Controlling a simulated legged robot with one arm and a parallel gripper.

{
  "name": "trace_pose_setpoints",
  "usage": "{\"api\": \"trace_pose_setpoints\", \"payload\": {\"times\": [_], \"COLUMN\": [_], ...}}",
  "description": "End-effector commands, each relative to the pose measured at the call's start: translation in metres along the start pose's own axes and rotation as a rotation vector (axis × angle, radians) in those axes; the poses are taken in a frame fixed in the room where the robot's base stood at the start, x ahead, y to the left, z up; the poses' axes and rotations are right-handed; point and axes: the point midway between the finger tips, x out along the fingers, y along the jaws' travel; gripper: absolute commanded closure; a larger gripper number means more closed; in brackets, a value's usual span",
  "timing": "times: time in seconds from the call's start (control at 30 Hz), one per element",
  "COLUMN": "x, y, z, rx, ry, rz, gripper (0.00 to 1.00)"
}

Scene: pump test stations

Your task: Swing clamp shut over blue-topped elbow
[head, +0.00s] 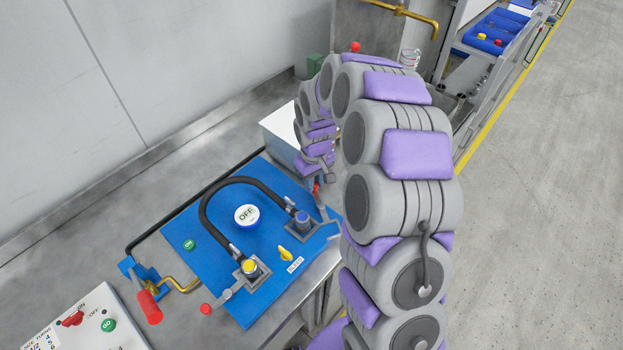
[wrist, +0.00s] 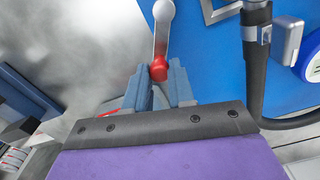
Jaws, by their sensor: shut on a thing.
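The blue-topped elbow (head: 302,217) stands in a grey square fitting at the right side of the blue panel (head: 185,230), at one end of a black hose. Its clamp is a grey lever (head: 324,213) with a red knob, and sticks out beside the elbow. In the wrist view the lever (wrist: 163,35) runs up from the red knob (wrist: 159,70). My gripper (wrist: 168,76) is shut on this knob. In the head view my gripper (head: 318,187) is partly hidden by my arm. The blue top cannot be made out in the wrist view.
The yellow-topped elbow (head: 249,267) has its own red-knobbed clamp lever (head: 225,295). A white box (head: 287,135) stands behind. The floor at right is clear.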

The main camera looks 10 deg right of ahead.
Motion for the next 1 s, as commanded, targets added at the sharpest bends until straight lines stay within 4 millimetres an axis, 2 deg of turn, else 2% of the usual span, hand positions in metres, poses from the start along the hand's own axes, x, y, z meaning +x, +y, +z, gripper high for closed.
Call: {"api": "trace_pose_setpoints", "payload": {"times": [0.53, 1.0], "x": [-0.002, -0.002], "y": [0.026, 0.038], "z": [0.015, 0.033], "rx": [0.505, 0.901], "ry": [-0.004, -0.002], "rz": [0.001, 0.001], "gripper": [1.0, 1.0]}}
